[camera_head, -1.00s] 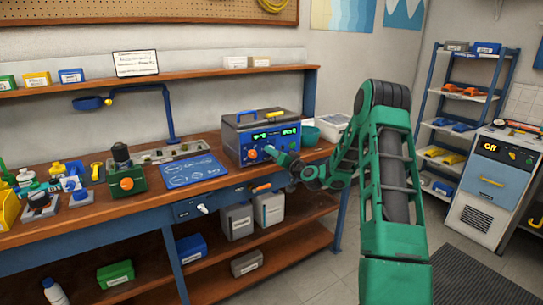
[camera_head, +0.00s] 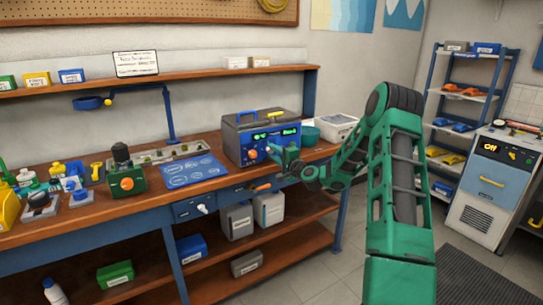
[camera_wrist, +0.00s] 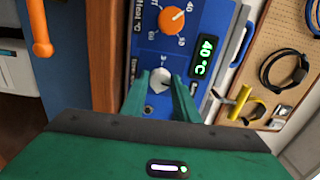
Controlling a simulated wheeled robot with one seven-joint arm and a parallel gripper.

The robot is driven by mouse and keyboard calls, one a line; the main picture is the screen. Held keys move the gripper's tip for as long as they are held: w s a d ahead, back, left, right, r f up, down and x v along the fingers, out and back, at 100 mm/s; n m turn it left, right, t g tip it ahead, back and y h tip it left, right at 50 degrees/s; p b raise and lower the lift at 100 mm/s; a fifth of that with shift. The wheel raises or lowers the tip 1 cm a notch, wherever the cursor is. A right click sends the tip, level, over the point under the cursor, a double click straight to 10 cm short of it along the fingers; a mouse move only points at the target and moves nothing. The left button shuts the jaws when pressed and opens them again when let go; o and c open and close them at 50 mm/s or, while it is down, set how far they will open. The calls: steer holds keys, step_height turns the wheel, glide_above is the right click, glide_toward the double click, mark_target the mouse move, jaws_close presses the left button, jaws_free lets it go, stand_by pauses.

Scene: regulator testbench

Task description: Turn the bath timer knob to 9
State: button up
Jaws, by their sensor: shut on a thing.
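The bath (camera_head: 240,142) is a dark grey box with a blue front panel, standing on the bench. In the wrist view its panel (camera_wrist: 207,22) is turned sideways. It shows a green display (camera_wrist: 205,57) reading 40 °C, an orange temperature knob (camera_wrist: 172,19) and a pale grey timer knob (camera_wrist: 160,77) with a small pointer mark. My gripper (camera_wrist: 160,88) has its two green fingers on either side of the grey knob, shut on it. Most of the timer scale is hidden or too small to read.
An orange handle (camera_head: 261,187) sticks out from the bench front below the bath. A blue mat (camera_head: 190,171) lies left of the bath, and a teal bowl (camera_head: 309,136) and white tub (camera_head: 336,127) stand right of it.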

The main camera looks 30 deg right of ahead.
steer(key=m, duration=0.8)
steer(key=shift+s+d+f, duration=0.1)
steer(key=shift+d+f, duration=0.15)
steer(key=m, duration=0.3)
steer(key=shift+m, duration=0.4)
steer(key=shift+a+f+m, duration=0.1)
steer(key=shift+f+m, duration=0.05)
steer(key=shift+m, duration=1.85)
steer(key=o, duration=1)
steer(key=shift+o, duration=0.3)
steer(key=shift+a, duration=0.1)
steer(key=shift+r, duration=0.2)
